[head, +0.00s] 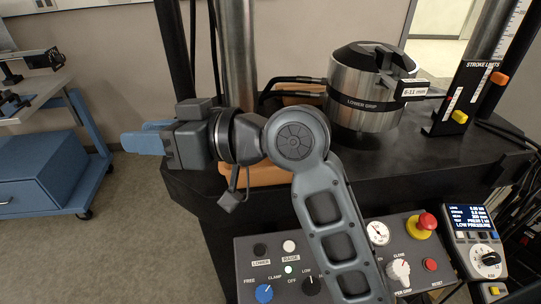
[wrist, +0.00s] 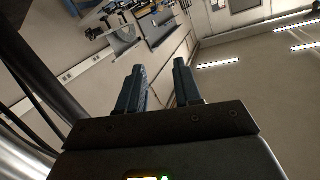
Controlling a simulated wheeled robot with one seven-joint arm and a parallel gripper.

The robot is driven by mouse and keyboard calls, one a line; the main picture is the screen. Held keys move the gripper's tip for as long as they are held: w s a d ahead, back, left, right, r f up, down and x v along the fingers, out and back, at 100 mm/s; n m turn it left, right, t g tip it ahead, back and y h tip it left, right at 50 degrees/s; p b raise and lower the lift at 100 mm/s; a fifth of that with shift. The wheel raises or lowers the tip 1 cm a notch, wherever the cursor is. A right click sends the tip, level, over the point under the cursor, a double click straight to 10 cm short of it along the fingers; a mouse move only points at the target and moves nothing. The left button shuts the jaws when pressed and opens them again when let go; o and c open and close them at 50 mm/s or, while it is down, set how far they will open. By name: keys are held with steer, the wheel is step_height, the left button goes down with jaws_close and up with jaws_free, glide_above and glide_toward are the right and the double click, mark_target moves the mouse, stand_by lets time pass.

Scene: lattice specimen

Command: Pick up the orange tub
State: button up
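Orange surfaces, which look like parts of the orange tub (head: 258,175), show on the black machine table behind and below my wrist in the head view. Another orange part shows above my arm, near the steel cylinder. My arm hides the middle, so its full shape cannot be told. My gripper (head: 145,139) points left, past the table's left edge, with its blue fingers over the floor side and away from the tub. In the wrist view my gripper (wrist: 159,68) has its two fingers apart with nothing between them. The tub is not seen there.
A steel lower grip (head: 362,100) stands on the black table (head: 440,160), right of the orange parts. A steel column (head: 237,55) rises behind my wrist. A control panel (head: 345,235) with knobs and a red button is in front. A blue cart (head: 45,160) stands left across open floor.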

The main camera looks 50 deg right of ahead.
steer(key=s+d+f+n+g, duration=0.2)
steer(key=s+d+n+g, duration=0.1)
steer(key=d+n+g, duration=0.3)
steer(key=n+g+h+p, duration=0.1)
steer(key=g+h, duration=0.3)
steer(key=g, duration=0.1)
glide_toward(272, 180)
steer(key=a+f, duration=0.1)
steer(key=x, duration=0.3)
steer(key=w+p+x, duration=0.1)
steer(key=x, duration=0.3)
steer(key=shift+d+r, duration=0.2)
jaws_close()
